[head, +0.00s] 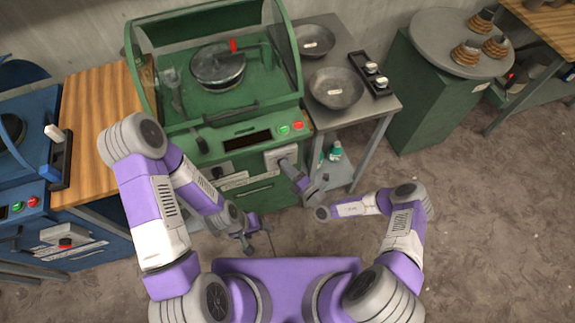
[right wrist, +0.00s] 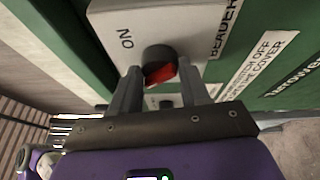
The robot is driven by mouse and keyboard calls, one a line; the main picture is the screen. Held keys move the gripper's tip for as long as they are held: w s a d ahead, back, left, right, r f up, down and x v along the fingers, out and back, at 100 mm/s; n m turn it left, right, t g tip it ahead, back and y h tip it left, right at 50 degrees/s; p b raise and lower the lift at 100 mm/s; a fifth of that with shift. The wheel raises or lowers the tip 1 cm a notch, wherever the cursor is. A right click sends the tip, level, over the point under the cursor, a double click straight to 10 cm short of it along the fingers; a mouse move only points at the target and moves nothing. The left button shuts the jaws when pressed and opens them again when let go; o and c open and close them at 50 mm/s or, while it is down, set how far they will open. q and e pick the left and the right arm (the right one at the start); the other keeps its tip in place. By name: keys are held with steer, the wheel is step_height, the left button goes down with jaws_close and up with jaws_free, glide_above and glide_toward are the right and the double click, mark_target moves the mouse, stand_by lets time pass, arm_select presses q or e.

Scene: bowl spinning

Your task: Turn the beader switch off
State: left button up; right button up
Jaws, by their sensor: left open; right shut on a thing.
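The beader switch (right wrist: 160,60) is a round black knob with a red handle, on a pale plate on the front of the green machine (head: 155,120). In the right wrist view the plate (right wrist: 205,20) carries "BEADER" lettering and an upside-down "ON" mark. My right gripper (right wrist: 159,72) has one finger on each side of the knob and is shut on it. In the head view my right gripper (head: 285,163) is at the plate and hides the knob. My left gripper (head: 257,238) is open and empty, low in front of the machine.
Green and red buttons (head: 291,128) sit above the switch plate. A steel table (head: 385,105) with bowls stands right of the machine. A blue machine (head: 85,230) and wooden table (head: 95,95) are on the left. The floor at lower right is clear.

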steer(key=shift+n+p, duration=0.55)
steer(key=shift+n, duration=0.05)
steer(key=o, duration=1)
steer(key=shift+o, duration=0.2)
steer(key=v, duration=0.7)
steer(key=shift+s+d+p, duration=0.2)
steer(key=shift+d+p, duration=0.05)
steer(key=shift+p, duration=0.1)
steer(key=shift+r, duration=0.15)
